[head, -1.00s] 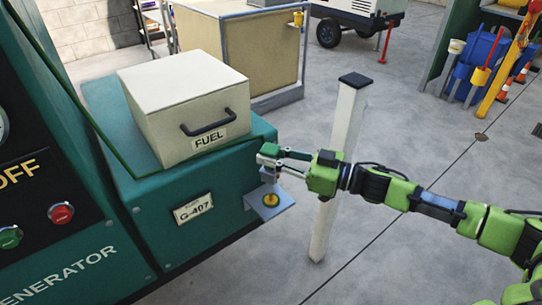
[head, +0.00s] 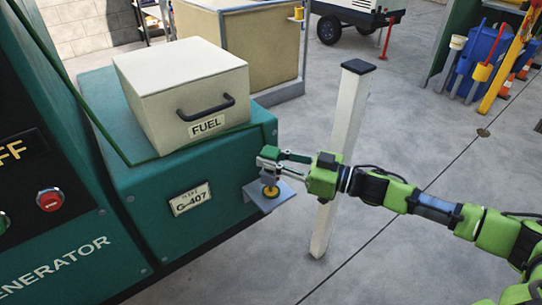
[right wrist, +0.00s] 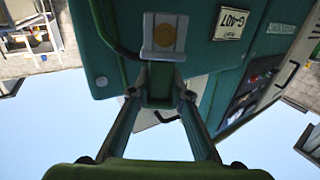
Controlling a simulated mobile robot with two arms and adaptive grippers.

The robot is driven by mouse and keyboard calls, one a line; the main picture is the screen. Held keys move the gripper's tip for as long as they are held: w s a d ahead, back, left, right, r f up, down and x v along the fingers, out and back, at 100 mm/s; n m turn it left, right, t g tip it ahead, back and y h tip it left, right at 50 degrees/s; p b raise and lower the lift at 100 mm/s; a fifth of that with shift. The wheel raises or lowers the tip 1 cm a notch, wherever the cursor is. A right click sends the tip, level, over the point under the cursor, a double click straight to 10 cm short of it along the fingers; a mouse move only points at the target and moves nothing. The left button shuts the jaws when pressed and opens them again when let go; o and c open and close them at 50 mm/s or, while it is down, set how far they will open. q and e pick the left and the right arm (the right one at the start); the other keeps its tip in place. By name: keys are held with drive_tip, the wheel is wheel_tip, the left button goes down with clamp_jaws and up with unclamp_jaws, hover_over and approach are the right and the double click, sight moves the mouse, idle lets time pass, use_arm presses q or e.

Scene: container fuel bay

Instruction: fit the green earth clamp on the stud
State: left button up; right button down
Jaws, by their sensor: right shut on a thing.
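My right gripper (head: 272,157) is shut on the green earth clamp (right wrist: 158,82), which shows between the fingertips in the right wrist view. In the head view the clamp is small and partly hidden by the fingers; a grey part hangs below it. A grey bracket (head: 262,203) sticks out from the generator's corner, with a yellow round base (head: 271,191) on it where the stud stands. The clamp is just above this base; I cannot tell whether it touches the stud. The bracket (right wrist: 163,52) and yellow ring (right wrist: 165,37) also show beyond the fingertips. My left gripper is out of view.
A thin green cable (head: 110,140) runs over the generator housing (head: 150,215) around the FUEL box (head: 180,95). A white post with a dark cap (head: 345,130) stands close behind my right gripper. Open floor (head: 430,120) lies to the right.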

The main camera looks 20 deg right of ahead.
drive_tip(key=shift+r, duration=0.1)
idle(0.6)
drive_tip(key=shift+d+p, duration=0.1)
drive_tip(key=shift+p, duration=0.3)
idle(0.3)
drive_tip(key=shift+s+p, duration=0.1)
drive_tip(key=shift+p, duration=0.3)
drive_tip(key=shift+f, duration=0.35)
drive_tip(key=shift+f+b, duration=0.3)
drive_tip(key=shift+f, duration=0.3)
drive_tip(key=shift+f, duration=0.3)
idle(0.4)
drive_tip(key=shift+f, duration=0.45)
idle(0.4)
